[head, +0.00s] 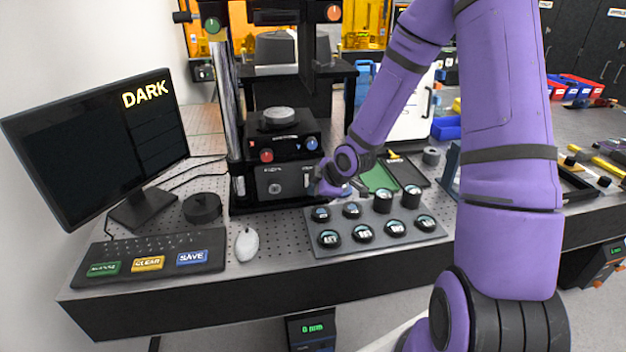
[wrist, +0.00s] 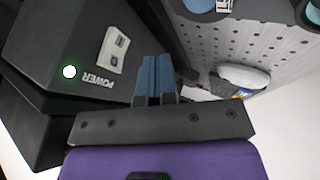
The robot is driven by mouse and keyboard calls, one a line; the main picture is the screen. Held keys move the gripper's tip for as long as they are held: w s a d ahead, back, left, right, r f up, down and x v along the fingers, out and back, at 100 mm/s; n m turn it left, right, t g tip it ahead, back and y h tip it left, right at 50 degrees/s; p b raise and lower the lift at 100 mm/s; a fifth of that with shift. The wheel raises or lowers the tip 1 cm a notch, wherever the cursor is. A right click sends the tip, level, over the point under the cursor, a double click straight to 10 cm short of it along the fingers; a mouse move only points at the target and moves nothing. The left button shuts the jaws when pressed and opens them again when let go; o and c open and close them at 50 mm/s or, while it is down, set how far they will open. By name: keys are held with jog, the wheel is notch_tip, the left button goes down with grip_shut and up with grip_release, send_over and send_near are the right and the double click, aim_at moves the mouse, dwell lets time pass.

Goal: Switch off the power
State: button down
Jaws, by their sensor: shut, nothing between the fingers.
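The power switch (wrist: 116,48) is a pale rocker plate on a black housing (wrist: 60,30) in the wrist view. The word POWER is printed beside it, and a round indicator (wrist: 69,71) glows white with a green rim. My gripper (wrist: 155,62) has its blue fingers closed together with nothing between them. The fingertips are just to the right of the switch in that view; I cannot tell whether they touch the housing. In the head view my gripper (head: 328,188) is low at the right of the instrument's black base box (head: 272,188).
A monitor (head: 100,145) reading DARK, a keyboard (head: 150,255) and a white mouse (head: 246,243) are at the left. A grey tray (head: 372,254) with several round labelled pieces lies in front of my gripper. A green mat (head: 380,178) lies behind it.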

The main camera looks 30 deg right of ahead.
jog(key=shift+w+d+r, duration=0.1)
jog(key=shift+w+d, duration=0.1)
jog(key=shift+w, duration=0.4)
jog(key=shift+w+d+r, duration=0.1)
jog(key=shift+w+d, duration=0.05)
jog(key=shift+w, duration=0.5)
jog(key=shift+w+d+r, duration=0.1)
jog(key=shift+w+d, duration=0.1)
jog(key=shift+w, duration=0.4)
jog(key=shift+w+d+r, duration=0.15)
jog(key=shift+w+r, duration=0.05)
jog(key=shift+w, duration=0.2)
jog(key=shift+r, duration=0.1)
